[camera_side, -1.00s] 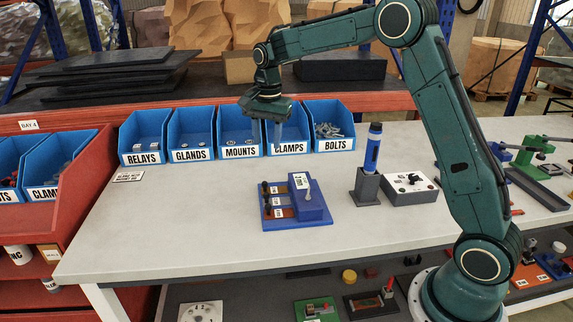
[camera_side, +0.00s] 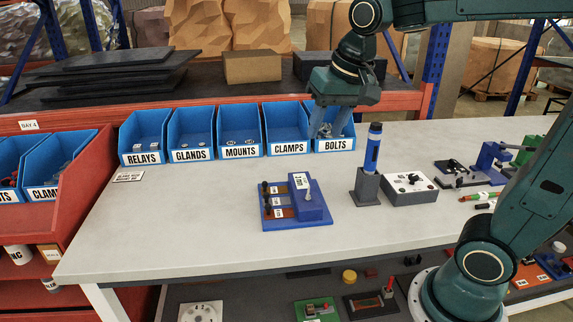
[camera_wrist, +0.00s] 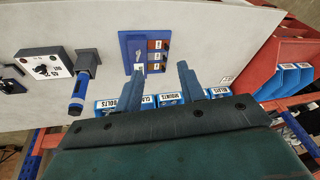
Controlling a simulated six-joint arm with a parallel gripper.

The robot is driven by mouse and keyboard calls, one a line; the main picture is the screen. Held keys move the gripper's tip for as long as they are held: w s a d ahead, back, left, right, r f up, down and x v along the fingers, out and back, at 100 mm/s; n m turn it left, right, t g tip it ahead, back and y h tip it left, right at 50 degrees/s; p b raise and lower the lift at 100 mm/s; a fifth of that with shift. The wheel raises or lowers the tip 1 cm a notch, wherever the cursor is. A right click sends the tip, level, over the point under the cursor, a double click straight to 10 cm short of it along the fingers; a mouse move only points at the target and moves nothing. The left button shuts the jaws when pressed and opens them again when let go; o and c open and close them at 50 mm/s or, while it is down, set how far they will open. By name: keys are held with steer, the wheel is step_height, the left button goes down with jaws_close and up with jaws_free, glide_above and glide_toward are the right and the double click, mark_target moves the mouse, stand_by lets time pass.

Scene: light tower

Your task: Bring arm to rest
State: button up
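My gripper (camera_side: 328,128) hangs in front of the bolts bin in the side view, high over the back of the bench. Its two fingers point down and stand apart. In the wrist view the gripper (camera_wrist: 160,70) also shows a clear gap between the fingers, with nothing held. The blue block unit (camera_side: 312,204) with a small lever lies flat on the bench, apart from the gripper. A blue and black cylinder (camera_side: 372,150) stands upright in a dark grey holder (camera_side: 366,188) to the right of that unit.
Several blue bins, including the relays bin (camera_side: 140,158), line the bench's back edge. A white-topped control box (camera_side: 408,188) stands beside the holder. Clamps and small tools lie at the right. The bench's left and front (camera_side: 180,225) are clear.

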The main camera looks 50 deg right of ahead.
steer(key=s+a+f+n+t, duration=0.1)
steer(key=s+n, duration=0.2)
steer(key=s, duration=0.3)
steer(key=s+a+f+n+t, duration=0.1)
steer(key=s+f+n, duration=0.1)
steer(key=s, duration=0.5)
steer(key=shift+s+f+n, duration=0.2)
steer(key=shift+f+n, duration=0.1)
steer(key=shift+n, duration=0.1)
